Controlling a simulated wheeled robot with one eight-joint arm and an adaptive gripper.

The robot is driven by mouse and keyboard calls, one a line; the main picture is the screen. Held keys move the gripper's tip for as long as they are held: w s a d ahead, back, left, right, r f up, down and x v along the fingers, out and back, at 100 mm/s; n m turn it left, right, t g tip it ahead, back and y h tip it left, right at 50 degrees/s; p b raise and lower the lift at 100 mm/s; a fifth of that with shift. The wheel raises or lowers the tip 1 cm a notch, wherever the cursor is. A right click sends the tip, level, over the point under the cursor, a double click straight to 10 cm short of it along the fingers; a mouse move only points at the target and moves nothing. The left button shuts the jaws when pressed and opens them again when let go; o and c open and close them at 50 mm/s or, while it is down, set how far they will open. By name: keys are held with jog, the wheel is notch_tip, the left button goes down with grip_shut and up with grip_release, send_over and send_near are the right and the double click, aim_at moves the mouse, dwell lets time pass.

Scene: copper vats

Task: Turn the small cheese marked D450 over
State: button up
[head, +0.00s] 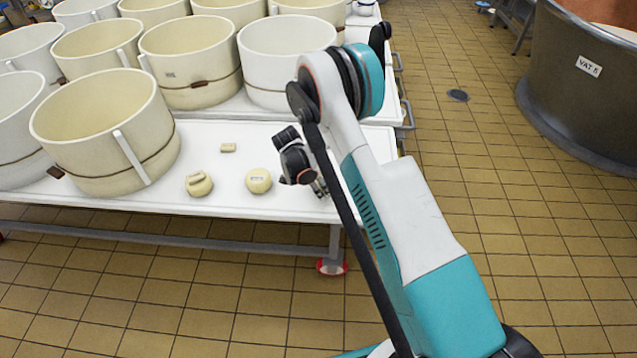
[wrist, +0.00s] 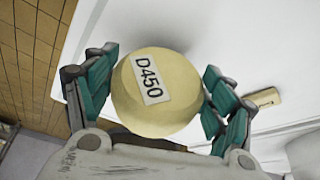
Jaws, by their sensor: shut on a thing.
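The small cheese marked D450 (wrist: 172,104) is a pale yellow round. It sits between the teal fingers of my gripper (wrist: 160,64) in the wrist view, with its white label facing the camera. My gripper is shut on it, one finger on each side. In the head view my gripper (head: 318,187) is low over the right end of the white table, and my arm hides much of it and what it holds. A round cheese (head: 258,184) with a label too small to read is left of it there; I cannot tell whether it is another cheese.
The white table (head: 222,124) also bears a round cheese (head: 203,189) with a small block (head: 195,177) on top, and a lone small block (head: 228,147). Large cream moulds (head: 105,120) crowd the left and back. A vat (head: 578,90) stands at right beyond clear tiled floor.

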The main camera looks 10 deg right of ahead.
jog(key=shift+f, duration=0.65)
dwell(0.5)
jog(key=o, duration=1.4)
jog(key=shift+o, duration=0.2)
jog(key=v, duration=1.2)
